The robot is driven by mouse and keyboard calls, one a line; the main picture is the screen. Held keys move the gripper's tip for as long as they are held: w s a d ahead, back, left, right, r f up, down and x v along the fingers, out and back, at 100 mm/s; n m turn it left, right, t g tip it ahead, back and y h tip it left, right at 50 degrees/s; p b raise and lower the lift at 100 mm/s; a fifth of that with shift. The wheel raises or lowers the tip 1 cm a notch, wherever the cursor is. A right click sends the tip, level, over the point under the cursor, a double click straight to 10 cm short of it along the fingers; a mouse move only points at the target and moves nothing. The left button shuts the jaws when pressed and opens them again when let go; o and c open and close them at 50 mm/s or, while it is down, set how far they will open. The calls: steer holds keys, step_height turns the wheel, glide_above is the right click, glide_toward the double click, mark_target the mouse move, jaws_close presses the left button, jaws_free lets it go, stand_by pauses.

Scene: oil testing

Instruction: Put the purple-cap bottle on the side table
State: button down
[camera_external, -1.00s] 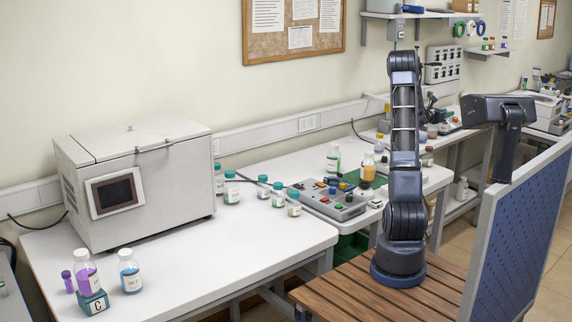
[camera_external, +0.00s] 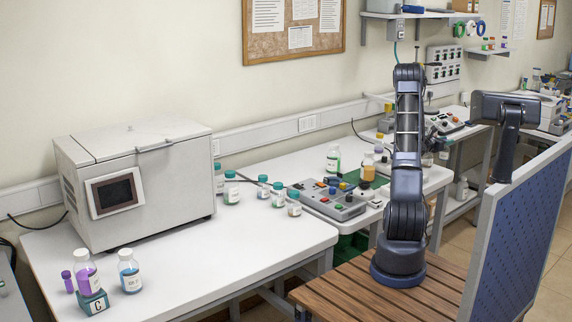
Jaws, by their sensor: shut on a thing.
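Behind my upright arm, the dark end of the arm with my gripper (camera_external: 432,128) shows only in part. A small pale bottle (camera_external: 444,152) is close below it and seems to be held there; its cap is not clear. At the far left, a small purple tube with a purple cap (camera_external: 67,281) stands beside a bottle of purple liquid (camera_external: 86,276) on a block marked C. I cannot tell which table is the side table.
A grey oven-like box (camera_external: 140,180) fills the back of the left bench (camera_external: 200,260). Several teal-capped bottles (camera_external: 278,194) and a button panel (camera_external: 328,200) stand to its right. A blue partition (camera_external: 515,235) is at right.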

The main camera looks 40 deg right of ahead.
mark_target(441, 153)
steer(key=shift+f, duration=2.95)
steer(key=c, duration=0.9)
jaws_free()
steer(key=shift+f, duration=0.15)
steer(key=shift+c, duration=0.2)
